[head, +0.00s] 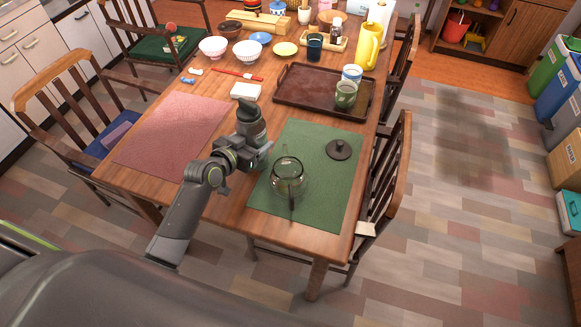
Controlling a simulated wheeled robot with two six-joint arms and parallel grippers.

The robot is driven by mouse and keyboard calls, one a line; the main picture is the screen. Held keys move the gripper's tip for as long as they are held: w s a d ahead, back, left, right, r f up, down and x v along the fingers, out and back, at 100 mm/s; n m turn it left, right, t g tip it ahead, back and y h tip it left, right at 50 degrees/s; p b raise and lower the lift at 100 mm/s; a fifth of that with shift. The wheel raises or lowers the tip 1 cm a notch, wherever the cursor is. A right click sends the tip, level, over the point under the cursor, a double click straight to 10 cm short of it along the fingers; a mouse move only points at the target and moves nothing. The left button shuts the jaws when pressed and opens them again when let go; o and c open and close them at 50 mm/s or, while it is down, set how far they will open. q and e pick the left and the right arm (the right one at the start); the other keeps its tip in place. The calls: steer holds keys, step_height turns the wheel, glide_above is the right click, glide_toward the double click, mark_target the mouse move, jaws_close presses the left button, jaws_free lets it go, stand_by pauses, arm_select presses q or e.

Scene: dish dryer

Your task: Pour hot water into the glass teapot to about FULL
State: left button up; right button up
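The clear glass teapot (287,180) stands upright on the green mat (318,196) at the table's near right, its dark handle toward me. Its inside shows no clear water level. A dark round lid (339,149) lies on the mat to its right. My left gripper (262,153) is left of and beyond the teapot, near the mat's left edge. A dark grey upright shape (250,121) rises right at it; I cannot tell whether it is a held vessel or part of my wrist. The fingers are too small to read. My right gripper is out of view.
A brown tray (300,88) with cups (345,95) lies beyond the mat. A tall yellow pitcher (369,46) stands at the far right. A pink mat (172,132) to the left is bare. A white dish (245,91) and bowls (213,46) stand farther back. Chairs flank the table.

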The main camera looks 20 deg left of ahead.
arm_select(q)
steer(key=shift+w+r, duration=0.1)
steer(key=shift+r, duration=0.05)
steer(key=shift+r, duration=0.15)
steer(key=shift+d+r+m+t+y+b, duration=0.1)
steer(key=shift+m+t+y+b, duration=0.2)
steer(key=shift+m, duration=0.4)
steer(key=shift+d+m+t+y+b, duration=0.1)
steer(key=shift+m+t+y+b, duration=0.25)
steer(key=shift+m+b, duration=0.4)
steer(key=b, duration=0.1)
steer(key=m+b, duration=0.1)
steer(key=b, duration=0.1)
steer(key=m+t+y+b, duration=0.1)
steer(key=shift+s+d+f+m+b, duration=0.25)
steer(key=shift+s+d+b, duration=0.05)
steer(key=shift+d+b, duration=0.05)
steer(key=shift+f+m+t+b, duration=0.15)
steer(key=shift+m+t+b, duration=0.2)
steer(key=shift+b, duration=0.6)
steer(key=shift+a, duration=0.1)
steer(key=shift+m, duration=0.25)
